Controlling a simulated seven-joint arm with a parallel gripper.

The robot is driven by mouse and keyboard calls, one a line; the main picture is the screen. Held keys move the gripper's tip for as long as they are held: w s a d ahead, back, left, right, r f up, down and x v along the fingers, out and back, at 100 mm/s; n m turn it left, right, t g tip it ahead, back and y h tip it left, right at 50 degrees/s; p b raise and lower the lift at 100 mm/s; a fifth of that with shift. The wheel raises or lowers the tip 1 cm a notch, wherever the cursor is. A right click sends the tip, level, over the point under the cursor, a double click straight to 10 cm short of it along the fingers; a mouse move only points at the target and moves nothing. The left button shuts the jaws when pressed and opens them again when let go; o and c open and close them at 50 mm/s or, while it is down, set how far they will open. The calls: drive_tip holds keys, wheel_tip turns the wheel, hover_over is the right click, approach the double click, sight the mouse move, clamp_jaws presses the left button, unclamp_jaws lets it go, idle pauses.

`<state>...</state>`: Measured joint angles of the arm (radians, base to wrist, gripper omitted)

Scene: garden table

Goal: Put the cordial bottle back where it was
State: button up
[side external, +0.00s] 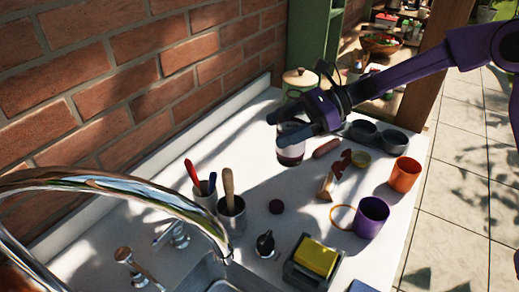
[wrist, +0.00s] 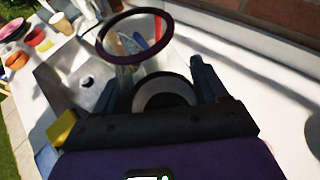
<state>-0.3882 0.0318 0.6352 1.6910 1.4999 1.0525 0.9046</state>
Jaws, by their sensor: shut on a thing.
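The cordial bottle (side external: 290,153), clear with dark red liquid low inside, is held upright or nearly so over the white counter's back part. My gripper (side external: 281,128) is shut on its upper part, which the fingers partly hide. I cannot tell whether its base touches the counter. In the wrist view, a round dark end (wrist: 163,93) sits between the fingers of my gripper (wrist: 160,75), with a clear body and a dark reddish ring (wrist: 136,14) beyond it.
A lidded pot (side external: 300,78) stands behind the gripper. Dark bowls (side external: 391,141), an orange cup (side external: 404,175) and a purple cup (side external: 370,217) are to the right. Utensil holders (side external: 232,217), a sponge (side external: 316,257) and the tap (side external: 130,185) are in front. The brick wall borders the left.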

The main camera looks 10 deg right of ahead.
drive_tip(key=shift+w+a+f, duration=0.7)
drive_tip(key=shift+w+f, duration=0.25)
drive_tip(key=shift+f, duration=0.7)
drive_tip(key=shift+w+a+f, duration=0.7)
drive_tip(key=shift+w+f, duration=0.2)
drive_tip(key=shift+f, duration=0.7)
drive_tip(key=shift+w+a+f, duration=0.7)
drive_tip(key=shift+w+f, duration=0.25)
drive_tip(key=shift+f, duration=0.7)
drive_tip(key=shift+f, duration=0.15)
drive_tip(key=o, duration=1.4)
drive_tip(key=shift+o, duration=0.2)
